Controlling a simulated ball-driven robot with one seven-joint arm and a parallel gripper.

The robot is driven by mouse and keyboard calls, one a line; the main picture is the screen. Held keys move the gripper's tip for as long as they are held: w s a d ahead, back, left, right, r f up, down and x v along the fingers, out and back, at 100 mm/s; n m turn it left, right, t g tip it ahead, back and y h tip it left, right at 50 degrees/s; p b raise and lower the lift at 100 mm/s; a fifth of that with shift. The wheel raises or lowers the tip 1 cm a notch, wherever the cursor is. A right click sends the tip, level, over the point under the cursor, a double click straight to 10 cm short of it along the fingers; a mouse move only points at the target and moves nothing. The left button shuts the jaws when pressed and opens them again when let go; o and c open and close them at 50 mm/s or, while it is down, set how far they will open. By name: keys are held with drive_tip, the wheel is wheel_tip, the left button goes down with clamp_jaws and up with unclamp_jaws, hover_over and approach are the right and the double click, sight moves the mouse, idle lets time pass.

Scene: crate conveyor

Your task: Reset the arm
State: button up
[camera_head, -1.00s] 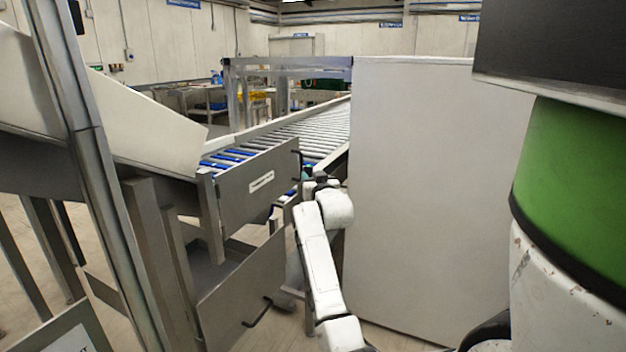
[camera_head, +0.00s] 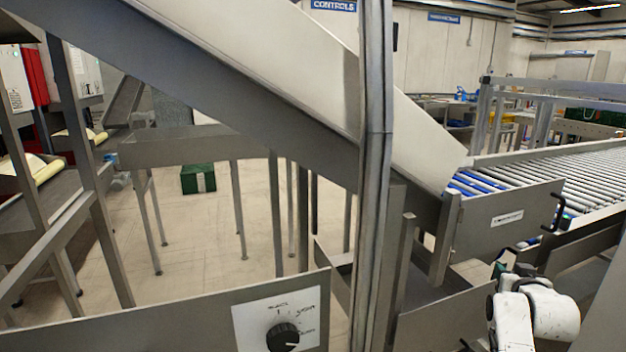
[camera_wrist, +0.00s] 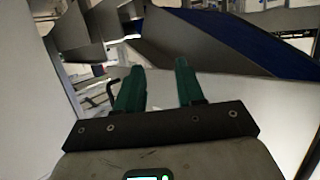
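In the wrist view, my gripper (camera_wrist: 160,82) shows two green fingers standing apart on a dark bar. Nothing shows between them, so it is open and empty. In the head view, part of my white arm (camera_head: 535,318) is at the lower right, in front of the grey conveyor side panel. The gripper's fingertips are too small to make out clearly in the head view.
A roller conveyor (camera_head: 590,180) runs at the right, fed by a sloping chute (camera_head: 270,30). A grey post (camera_head: 376,150) stands mid-view. A control panel with a black dial (camera_head: 283,337) is at the front. A green crate (camera_head: 198,179) lies on open floor behind.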

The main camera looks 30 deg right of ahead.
drive_tip(key=a+f+n+g+y, duration=0.1)
drive_tip(key=a+f+n+y, duration=0.15)
drive_tip(key=a+f, duration=0.45)
drive_tip(key=a+f+n+y, duration=0.1)
drive_tip(key=a+f+y, duration=0.2)
drive_tip(key=a, duration=0.7)
drive_tip(key=a+f+n+g+y, duration=0.1)
drive_tip(key=a+f+y, duration=0.1)
drive_tip(key=a+f, duration=0.5)
drive_tip(key=s+a+f+n+g+y+p, duration=0.1)
drive_tip(key=s+a+n+g+y, duration=0.1)
drive_tip(key=s+a, duration=0.6)
drive_tip(key=s+a+f+n+g+y, duration=0.1)
drive_tip(key=s+a+n+g+y, duration=0.1)
drive_tip(key=s+a, duration=0.6)
drive_tip(key=a+n+g, duration=0.1)
drive_tip(key=a+g, duration=0.1)
drive_tip(key=a, duration=0.4)
drive_tip(key=shift+s+f+p, duration=0.2)
drive_tip(key=shift+s+p, duration=0.15)
drive_tip(key=shift+s, duration=0.05)
drive_tip(key=shift+d, duration=0.1)
